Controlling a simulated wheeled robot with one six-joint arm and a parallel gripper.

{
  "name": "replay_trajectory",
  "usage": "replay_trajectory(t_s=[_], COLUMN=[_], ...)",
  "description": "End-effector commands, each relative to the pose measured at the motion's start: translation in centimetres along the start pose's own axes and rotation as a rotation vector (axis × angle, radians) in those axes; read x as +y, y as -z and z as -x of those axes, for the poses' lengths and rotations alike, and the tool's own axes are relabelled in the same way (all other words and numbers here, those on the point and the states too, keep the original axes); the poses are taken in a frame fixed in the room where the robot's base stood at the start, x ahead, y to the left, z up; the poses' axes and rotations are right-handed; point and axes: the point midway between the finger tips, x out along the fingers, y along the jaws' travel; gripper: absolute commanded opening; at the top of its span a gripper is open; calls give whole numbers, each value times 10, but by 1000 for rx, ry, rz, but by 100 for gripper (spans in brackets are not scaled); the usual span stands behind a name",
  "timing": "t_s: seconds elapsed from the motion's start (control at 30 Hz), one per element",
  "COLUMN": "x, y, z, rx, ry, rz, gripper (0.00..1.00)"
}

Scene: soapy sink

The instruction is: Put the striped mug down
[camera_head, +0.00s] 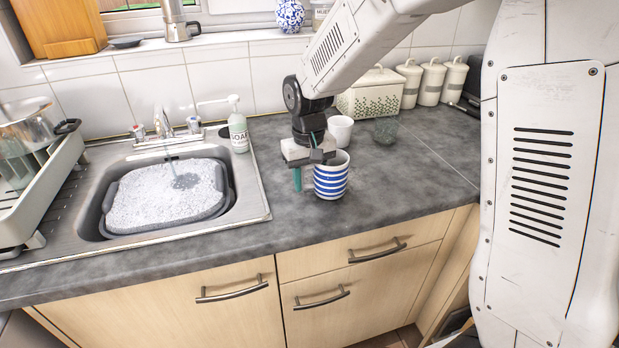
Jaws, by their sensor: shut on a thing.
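The striped mug (331,181), white with blue bands, is upright at the dark grey counter (396,200), right of the sink. My gripper (312,172) is shut on the mug at its upper left side. A teal finger shows just left of the mug. I cannot tell whether the mug's base touches the counter or hangs slightly above it. The mug's far left rim is partly hidden by the gripper.
A plain white mug (341,130) and a glass (385,131) stand behind the striped mug. A soap bottle (238,130) stands by the foamy sink (256,205). White canisters (430,82) line the back. Counter right of the mug is clear.

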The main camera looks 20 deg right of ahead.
Motion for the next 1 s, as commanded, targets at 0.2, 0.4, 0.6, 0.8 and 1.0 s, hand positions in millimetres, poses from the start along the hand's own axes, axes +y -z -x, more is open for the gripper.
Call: replay_trajectory(t_s=[0.2,0.4,0.6,0.8,1.0], x=[0,0,0,0,0], y=[0,0,0,1,1], z=[-3,-3,4,40,84], rx=[-1,-1,2,4,4], ry=[0,0,0,0,0], rz=[0,0,0,0,0], gripper=[61,64,64,64,64])
